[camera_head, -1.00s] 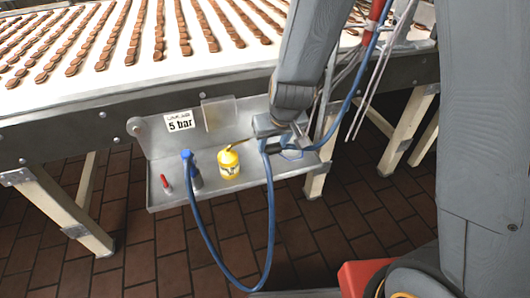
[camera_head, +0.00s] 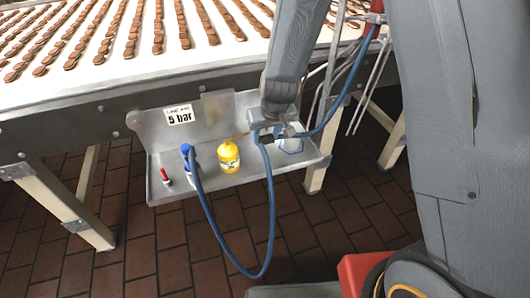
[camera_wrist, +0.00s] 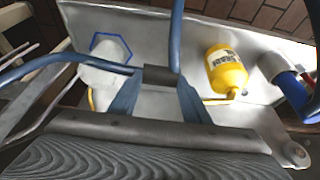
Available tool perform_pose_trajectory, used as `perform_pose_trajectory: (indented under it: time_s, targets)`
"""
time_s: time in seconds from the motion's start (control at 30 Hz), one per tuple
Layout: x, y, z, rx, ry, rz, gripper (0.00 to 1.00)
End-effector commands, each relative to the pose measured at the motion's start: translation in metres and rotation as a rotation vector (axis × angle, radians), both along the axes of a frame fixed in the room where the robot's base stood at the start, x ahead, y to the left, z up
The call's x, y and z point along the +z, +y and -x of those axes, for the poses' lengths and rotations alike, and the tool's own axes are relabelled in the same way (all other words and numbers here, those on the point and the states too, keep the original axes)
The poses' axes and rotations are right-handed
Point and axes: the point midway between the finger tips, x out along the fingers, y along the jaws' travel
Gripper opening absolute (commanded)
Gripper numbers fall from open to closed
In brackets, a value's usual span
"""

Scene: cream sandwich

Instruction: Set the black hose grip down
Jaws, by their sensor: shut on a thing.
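My gripper (camera_head: 268,131) is above the right part of the grey metal shelf under the conveyor. It is shut on the black hose grip (camera_wrist: 160,75), which shows between the two fingers in the wrist view (camera_wrist: 158,98). In the head view the grip is small and mostly hidden by the gripper. Blue hose runs from both sides of the grip. A blue hexagon outline (camera_wrist: 124,43) lies on the shelf beside the gripper, with a pale rounded thing partly covering it; the outline also shows in the head view (camera_head: 290,152). I cannot tell the grip's exact height above the shelf.
A blue-topped fitting (camera_head: 187,152) and a small red-topped item (camera_head: 164,176) stand farther left. The hose (camera_head: 215,240) hangs in a loop below the shelf (camera_head: 235,184).

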Motion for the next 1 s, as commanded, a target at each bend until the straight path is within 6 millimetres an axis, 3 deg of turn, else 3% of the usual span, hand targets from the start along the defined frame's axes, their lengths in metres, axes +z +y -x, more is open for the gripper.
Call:
perform_pose_trajectory:
  time_s: [0.2, 0.53, 0.8, 1.0]
  targets:
    - [-0.029, 0.0, -0.001, 0.002, 0.001, 0.001, 0.2]
    - [-0.041, 0.0, 0.0, 0.001, 0.001, 0.001, 0.2]
    - [-0.069, 0.001, -0.003, 0.001, 0.001, 0.001, 0.2]
    - [-0.071, 0.002, -0.007, 0.001, 0.0, 0.0, 0.2]
